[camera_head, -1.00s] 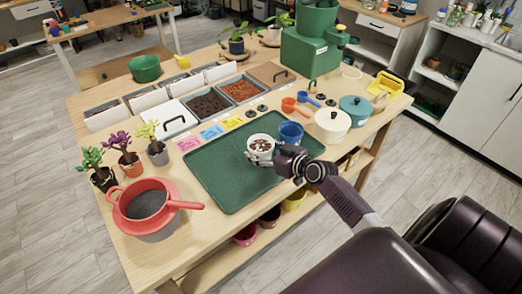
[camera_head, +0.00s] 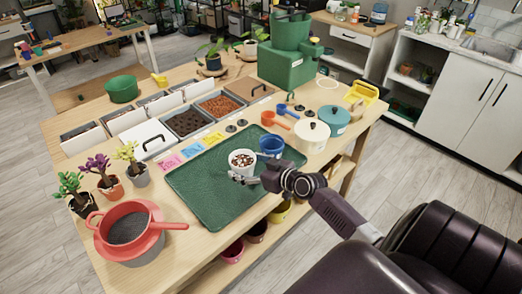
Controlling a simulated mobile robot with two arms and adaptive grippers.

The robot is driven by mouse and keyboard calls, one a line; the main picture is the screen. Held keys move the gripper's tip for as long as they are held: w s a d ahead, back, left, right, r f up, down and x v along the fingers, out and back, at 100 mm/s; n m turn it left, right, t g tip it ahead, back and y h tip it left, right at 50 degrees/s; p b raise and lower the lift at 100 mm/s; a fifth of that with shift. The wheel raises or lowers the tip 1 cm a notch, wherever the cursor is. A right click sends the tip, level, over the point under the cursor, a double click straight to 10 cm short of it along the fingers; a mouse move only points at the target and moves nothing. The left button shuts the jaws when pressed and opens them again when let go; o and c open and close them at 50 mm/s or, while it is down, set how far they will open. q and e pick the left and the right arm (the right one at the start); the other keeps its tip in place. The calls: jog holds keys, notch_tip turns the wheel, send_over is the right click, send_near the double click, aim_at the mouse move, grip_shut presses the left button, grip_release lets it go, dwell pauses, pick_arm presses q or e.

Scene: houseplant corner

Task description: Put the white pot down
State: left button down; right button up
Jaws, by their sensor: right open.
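The white pot (camera_head: 242,158), with brown and white contents, is upright at the right part of the green mat (camera_head: 205,190). My right gripper (camera_head: 245,179) is open at the pot's near side, its fingers low beside the pot. The picture is too small to tell whether a finger still touches the pot, and its base is partly hidden by the fingers. My left gripper is not in view.
A blue pot (camera_head: 271,146) stands close to the right of the white pot. A cream lidded pot (camera_head: 312,136) and a teal one (camera_head: 334,121) are further right. A red pan (camera_head: 125,228) is at the left. The mat's left part is clear.

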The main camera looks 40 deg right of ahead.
jog(key=b+v, duration=0.1)
jog(key=v, duration=0.9)
dwell(0.3)
